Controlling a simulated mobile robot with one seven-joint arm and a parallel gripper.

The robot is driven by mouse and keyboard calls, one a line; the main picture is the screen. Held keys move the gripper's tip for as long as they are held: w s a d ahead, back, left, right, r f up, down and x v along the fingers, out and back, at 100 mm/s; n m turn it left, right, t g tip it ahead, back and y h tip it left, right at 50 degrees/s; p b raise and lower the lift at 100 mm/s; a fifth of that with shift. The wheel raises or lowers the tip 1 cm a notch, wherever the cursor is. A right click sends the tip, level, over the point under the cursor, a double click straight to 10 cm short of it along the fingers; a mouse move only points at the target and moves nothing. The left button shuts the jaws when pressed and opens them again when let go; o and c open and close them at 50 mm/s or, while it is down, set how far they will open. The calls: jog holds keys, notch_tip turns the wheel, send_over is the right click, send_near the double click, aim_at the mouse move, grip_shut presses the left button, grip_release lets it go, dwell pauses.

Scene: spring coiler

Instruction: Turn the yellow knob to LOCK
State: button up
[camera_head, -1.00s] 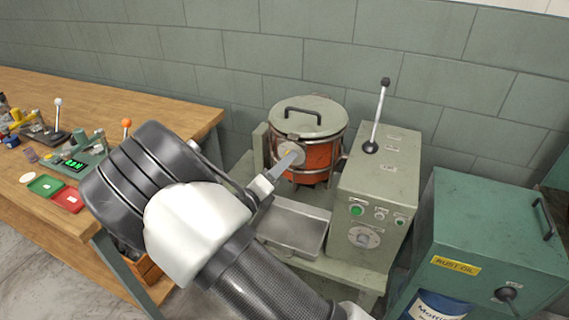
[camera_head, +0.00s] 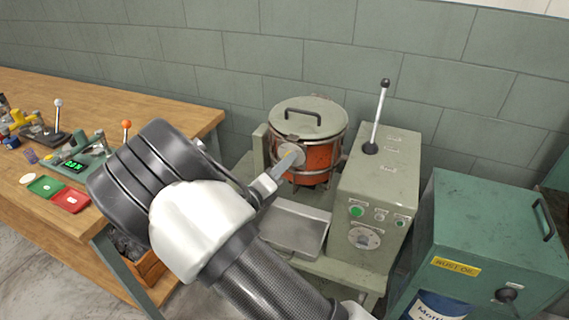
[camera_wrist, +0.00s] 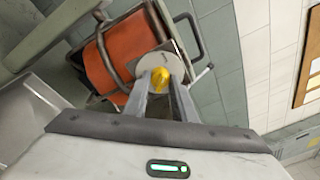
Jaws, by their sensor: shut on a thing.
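The yellow knob (camera_wrist: 159,77) sits on a round grey plate (camera_wrist: 176,62) on the side of an orange drum (camera_head: 318,160). The plate carries small lettering that I cannot read. My gripper (camera_wrist: 160,84) is shut on the yellow knob, with one finger on each side of it in the wrist view. In the head view, my gripper (camera_head: 283,165) reaches the plate from the lower left. The knob is mostly hidden there, with only a bit of yellow showing between the fingertips.
A grey lid with a handle (camera_head: 303,113) tops the drum. A grey control box (camera_head: 375,200) with a tall lever stands close on the right. A metal tray (camera_head: 296,228) lies below the drum. A wooden bench (camera_head: 150,100) is at left, a green cabinet (camera_head: 490,240) at right.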

jog(key=m+y+b, duration=0.1)
jog(key=m+b, duration=0.3)
jog(key=m, duration=0.1)
jog(key=m+y+b, duration=0.1)
jog(key=m+b, duration=0.3)
jog(key=m, duration=0.1)
jog(key=m+y+b, duration=0.1)
jog(key=m+b, duration=0.3)
jog(key=m, duration=0.1)
jog(key=shift+d+y, duration=0.2)
jog(key=shift+y, duration=0.1)
jog(key=shift+r+m, duration=0.15)
jog(key=shift+m, duration=0.15)
dwell(0.4)
jog(key=o, duration=1)
jog(key=shift+o, duration=0.2)
jog(key=shift+s, duration=0.1)
jog(key=p+v, duration=0.2)
jog(key=v, duration=1.5)
jog(key=shift+s, duration=0.25)
